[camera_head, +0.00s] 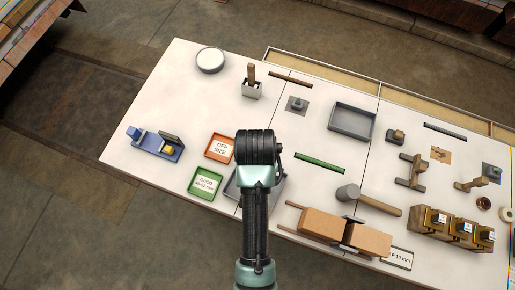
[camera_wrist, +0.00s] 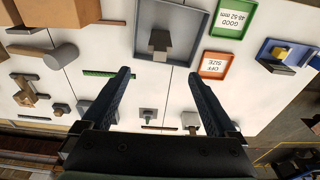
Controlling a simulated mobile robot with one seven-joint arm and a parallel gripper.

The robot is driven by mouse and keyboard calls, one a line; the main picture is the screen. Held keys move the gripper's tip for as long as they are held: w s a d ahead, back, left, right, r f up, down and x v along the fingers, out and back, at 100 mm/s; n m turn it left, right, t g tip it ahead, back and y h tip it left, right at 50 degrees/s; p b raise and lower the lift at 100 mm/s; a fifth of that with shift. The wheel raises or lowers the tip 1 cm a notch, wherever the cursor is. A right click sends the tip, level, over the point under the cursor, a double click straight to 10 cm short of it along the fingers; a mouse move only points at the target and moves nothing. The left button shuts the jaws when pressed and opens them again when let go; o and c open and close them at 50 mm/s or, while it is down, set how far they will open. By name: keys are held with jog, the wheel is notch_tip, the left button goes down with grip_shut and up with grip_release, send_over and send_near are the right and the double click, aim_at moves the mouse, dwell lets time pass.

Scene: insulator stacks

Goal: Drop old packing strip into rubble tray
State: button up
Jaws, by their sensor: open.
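Three thin strips lie on the white table, and I cannot tell for certain which is the old packing strip: a green strip (camera_head: 320,162) at mid-table, a brown strip (camera_head: 290,79) at the back and a dark strip (camera_head: 445,128) at the right. The green one also shows in the wrist view (camera_wrist: 110,73), left of my fingers. A grey tray (camera_head: 352,105) stands empty behind the green strip. Another grey tray (camera_wrist: 200,20), holding a grey block with a brown top, is partly hidden by my arm in the head view. No label shows which is the rubble tray. My gripper (camera_wrist: 159,75) is open and empty above the table.
An orange OFF SIZE tray (camera_head: 218,147) and a green GOOD tray (camera_head: 205,182) sit left of my arm. A mallet (camera_head: 348,193), brick-coloured blocks (camera_head: 368,240) and wooden fixtures (camera_head: 430,222) crowd the right. The table's left back area is mostly clear.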

jog(key=r, duration=0.5)
jog(key=shift+s+a+r, duration=0.1)
jog(key=shift+s+r, duration=0.1)
jog(key=shift+s, duration=0.1)
jog(key=w+r+n+t+b, duration=0.1)
jog(key=w+r+t, duration=0.65)
jog(key=r, duration=0.65)
jog(key=w+r+n+t+b, duration=0.1)
jog(key=w+r+t, duration=0.4)
jog(key=w+r, duration=0.7)
jog(key=s+r+t+b, duration=0.15)
jog(key=r+t, duration=0.25)
jog(key=r, duration=0.6)
jog(key=s+r+t+p, duration=0.1)
jog(key=s+r+t, duration=0.2)
jog(key=r, duration=0.7)
jog(key=s+r+n+t+b, duration=0.1)
jog(key=s+r+t, duration=0.5)
jog(key=s+r, duration=0.3)
notch_tip(320, 180, up, 5)
jog(key=shift+s+d+f+n, duration=0.1)
jog(key=shift+s+d+n, duration=0.15)
jog(key=shift+n, duration=0.05)
